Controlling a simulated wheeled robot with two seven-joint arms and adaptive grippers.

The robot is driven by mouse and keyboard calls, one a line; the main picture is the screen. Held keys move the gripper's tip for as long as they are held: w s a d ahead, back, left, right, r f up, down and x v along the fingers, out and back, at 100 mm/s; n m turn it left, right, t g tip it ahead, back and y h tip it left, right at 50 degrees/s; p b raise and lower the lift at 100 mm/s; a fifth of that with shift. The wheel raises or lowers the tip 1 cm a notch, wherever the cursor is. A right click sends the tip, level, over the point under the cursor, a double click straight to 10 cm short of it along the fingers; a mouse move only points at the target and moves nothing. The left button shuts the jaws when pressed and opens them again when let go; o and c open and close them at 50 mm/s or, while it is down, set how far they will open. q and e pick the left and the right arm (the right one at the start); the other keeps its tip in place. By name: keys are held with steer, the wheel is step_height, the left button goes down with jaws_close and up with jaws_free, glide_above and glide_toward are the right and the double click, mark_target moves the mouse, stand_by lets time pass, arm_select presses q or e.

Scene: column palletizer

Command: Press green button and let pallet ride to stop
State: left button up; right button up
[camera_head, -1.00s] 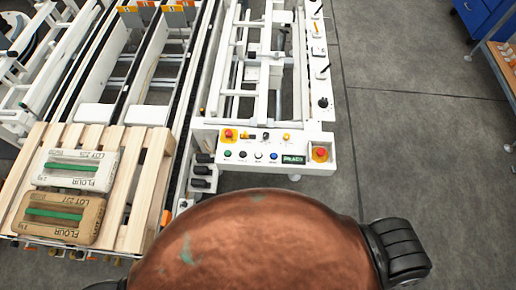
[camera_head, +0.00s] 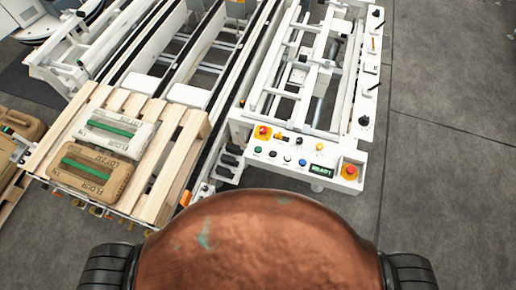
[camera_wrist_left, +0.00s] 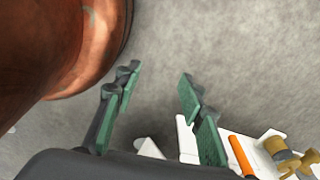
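The green button (camera_head: 258,149) is at the left end of a button row on the white control panel (camera_head: 240,133). The small display (camera_head: 322,170) on it appears to read READY. A wooden pallet (camera_head: 167,178) lies on the conveyor left of the panel, carrying a pale flour sack (camera_head: 118,133) and a brown flour sack (camera_head: 90,172). My left gripper (camera_wrist_left: 155,97) shows only in the left wrist view, its green-padded fingers apart with grey floor between them. It is open and empty. The button is not recognisable there. My right gripper is in neither view.
Red stop buttons (camera_head: 350,172) sit on the panel's right and left parts. Conveyor rails (camera_head: 190,55) run away behind the pallet. More sacks (camera_head: 22,124) lie at the left edge. The grey floor (camera_head: 450,150) on the right is clear.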

arm_select(q)
jaws_close()
stand_by(1.4)
